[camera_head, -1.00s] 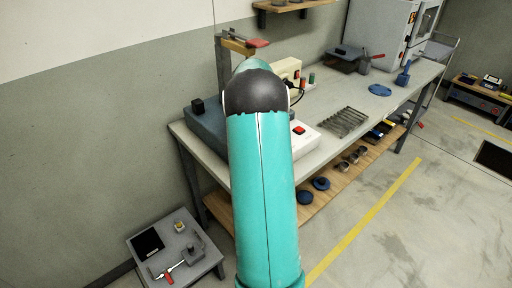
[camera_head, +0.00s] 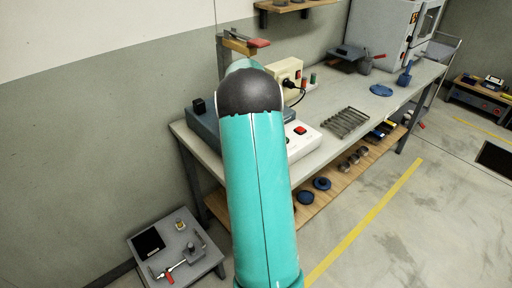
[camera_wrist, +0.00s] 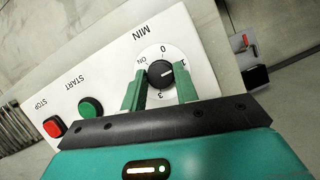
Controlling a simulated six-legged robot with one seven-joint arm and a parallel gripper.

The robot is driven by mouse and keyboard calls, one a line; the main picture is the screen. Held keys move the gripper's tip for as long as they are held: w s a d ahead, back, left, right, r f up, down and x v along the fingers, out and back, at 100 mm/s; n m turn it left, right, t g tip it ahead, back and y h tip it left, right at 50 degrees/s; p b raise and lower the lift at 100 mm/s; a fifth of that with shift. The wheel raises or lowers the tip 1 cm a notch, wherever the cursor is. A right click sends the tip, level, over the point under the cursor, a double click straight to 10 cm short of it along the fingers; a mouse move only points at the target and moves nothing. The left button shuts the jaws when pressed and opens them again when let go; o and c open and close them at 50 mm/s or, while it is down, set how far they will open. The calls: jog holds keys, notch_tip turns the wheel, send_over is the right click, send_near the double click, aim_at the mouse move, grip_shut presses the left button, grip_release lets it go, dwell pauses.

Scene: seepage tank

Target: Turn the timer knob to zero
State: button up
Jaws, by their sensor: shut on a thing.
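The timer knob (camera_wrist: 158,75) is a small dark round knob on a white dial in the wrist view. Its light pointer line points right, close to the 1 mark and away from the 0. The dial sits on a white control panel (camera_wrist: 100,68) with a green START button (camera_wrist: 90,107) and a red STOP button (camera_wrist: 54,126). My gripper (camera_wrist: 160,71) has its two green fingers on either side of the knob and is shut on it. In the head view my arm hides the knob and gripper; part of the white panel (camera_head: 305,144) shows at its right.
The panel stands on a long workbench (camera_head: 320,152). A beige box (camera_head: 287,75) with a cable is behind it, and a row of grey metal pieces (camera_head: 346,122) lies to the right. A low grey table (camera_head: 205,262) stands at the lower left.

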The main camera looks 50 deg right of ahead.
jog(key=o, duration=1)
jog(key=v, duration=1.4)
jog(key=shift+a, duration=0.1)
